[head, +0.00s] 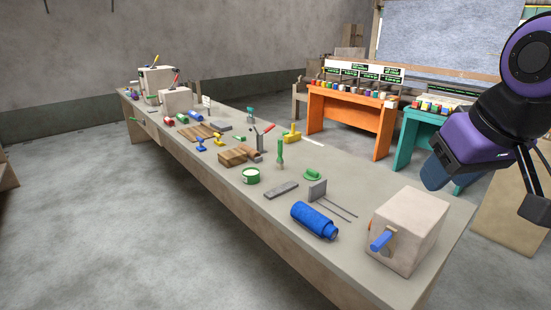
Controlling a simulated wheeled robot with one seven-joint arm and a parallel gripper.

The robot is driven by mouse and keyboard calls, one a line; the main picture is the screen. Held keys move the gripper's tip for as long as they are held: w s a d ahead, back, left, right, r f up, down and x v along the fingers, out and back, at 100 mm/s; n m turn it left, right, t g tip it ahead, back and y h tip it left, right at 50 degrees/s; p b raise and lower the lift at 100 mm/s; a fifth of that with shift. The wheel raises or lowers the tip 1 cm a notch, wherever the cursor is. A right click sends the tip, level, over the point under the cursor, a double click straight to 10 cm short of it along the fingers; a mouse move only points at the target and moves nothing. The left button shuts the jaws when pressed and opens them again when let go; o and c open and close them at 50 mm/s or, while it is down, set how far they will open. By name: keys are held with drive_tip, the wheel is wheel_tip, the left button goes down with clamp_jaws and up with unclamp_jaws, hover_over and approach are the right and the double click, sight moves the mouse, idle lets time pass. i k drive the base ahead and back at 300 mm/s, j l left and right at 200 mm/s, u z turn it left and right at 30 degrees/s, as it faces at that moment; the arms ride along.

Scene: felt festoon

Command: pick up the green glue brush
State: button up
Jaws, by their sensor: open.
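A green upright tool (280,154), which looks like the glue brush, stands on the long grey worktable (345,235) near the middle of the head view. It has a slim stem and a wider lower part; its fine details are too small to tell. My gripper (438,172) is at the end of my purple arm at the upper right, far to the right of the brush and well apart from it. Its fingers are hard to make out, but it is open and nothing shows in it.
Near the brush are a green tin (251,176), a green knobbed piece (312,174), a wooden block (238,155) and a grey bar (281,190). Orange (345,112) and teal (425,132) stands are behind.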

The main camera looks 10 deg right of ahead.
sight(280, 161)
drive_tip(key=i+j+z, duration=0.15)
drive_tip(key=z, duration=0.35)
drive_tip(key=i+j+z, duration=0.15)
drive_tip(key=j+z, duration=0.3)
drive_tip(key=i+j+z, duration=0.2)
drive_tip(key=j, duration=0.5)
drive_tip(key=j+z, duration=0.2)
drive_tip(key=j, duration=0.55)
drive_tip(key=i+j+z, duration=0.1)
drive_tip(key=j+z, duration=0.15)
drive_tip(key=j, duration=0.5)
drive_tip(key=i+j, duration=0.1)
drive_tip(key=j, duration=1.1)
drive_tip(key=i+j, duration=0.15)
drive_tip(key=j, duration=0.45)
drive_tip(key=i+j, duration=0.1)
drive_tip(key=j, duration=0.45)
drive_tip(key=i+j, duration=0.15)
drive_tip(key=i, duration=0.1)
